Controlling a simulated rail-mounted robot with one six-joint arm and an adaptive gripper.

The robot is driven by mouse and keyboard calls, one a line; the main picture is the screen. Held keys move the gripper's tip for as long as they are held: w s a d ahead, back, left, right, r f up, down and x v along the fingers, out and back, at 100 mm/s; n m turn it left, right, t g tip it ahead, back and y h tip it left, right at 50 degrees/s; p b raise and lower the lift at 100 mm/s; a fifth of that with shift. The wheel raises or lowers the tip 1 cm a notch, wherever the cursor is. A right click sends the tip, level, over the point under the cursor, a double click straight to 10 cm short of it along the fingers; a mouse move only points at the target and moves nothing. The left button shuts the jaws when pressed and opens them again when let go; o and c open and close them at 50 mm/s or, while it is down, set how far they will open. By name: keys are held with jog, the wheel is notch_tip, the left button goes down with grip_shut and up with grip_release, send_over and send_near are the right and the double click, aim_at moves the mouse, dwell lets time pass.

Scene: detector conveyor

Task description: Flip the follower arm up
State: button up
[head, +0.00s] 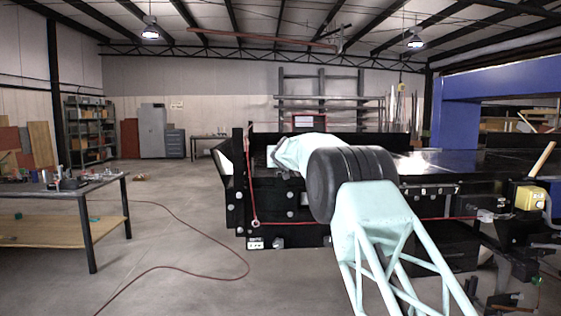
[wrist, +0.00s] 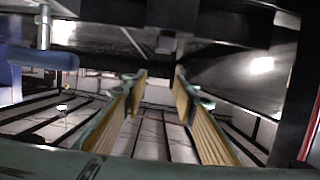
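My gripper (wrist: 158,76) is open in the wrist view, with a clear gap between its two yellow-padded fingers. Nothing is between the pads. A small dark bracket (wrist: 166,44) shows just beyond the fingertips, under a dark surface; I cannot tell whether it is the follower arm. A blue-grey roller (wrist: 42,59) on a metal rod is at the left of the wrist view, apart from the fingers. In the head view the black detector conveyor (head: 440,188) stands at centre right. My arm reaches over its left end and hides the gripper there.
A yellow box (head: 530,198) and a pale wooden bar (head: 543,158) are on the conveyor's right side. A blue frame (head: 490,85) spans the conveyor. A workbench (head: 100,180) stands at the left. A red hose (head: 215,238) lies on the otherwise open floor between.

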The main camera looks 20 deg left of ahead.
jog(key=shift+s+d+r, duration=0.1)
jog(key=shift+s+d, duration=0.1)
jog(key=shift+s, duration=0.15)
jog(key=shift+s+d+r, duration=0.15)
jog(key=shift+s+d, duration=0.1)
jog(key=shift+s, duration=0.15)
jog(key=shift+s, duration=0.15)
jog(key=shift+s+d+r, duration=0.15)
jog(key=shift+s+d, duration=0.1)
jog(key=shift+s, duration=0.3)
jog(key=shift+s+d, duration=0.1)
jog(key=shift+s+d+r, duration=0.15)
jog(key=shift+s+d, duration=0.05)
jog(key=shift+s, duration=0.25)
jog(key=shift+s, duration=0.1)
jog(key=v, duration=0.7)
dwell(0.7)
jog(key=shift+s, duration=0.1)
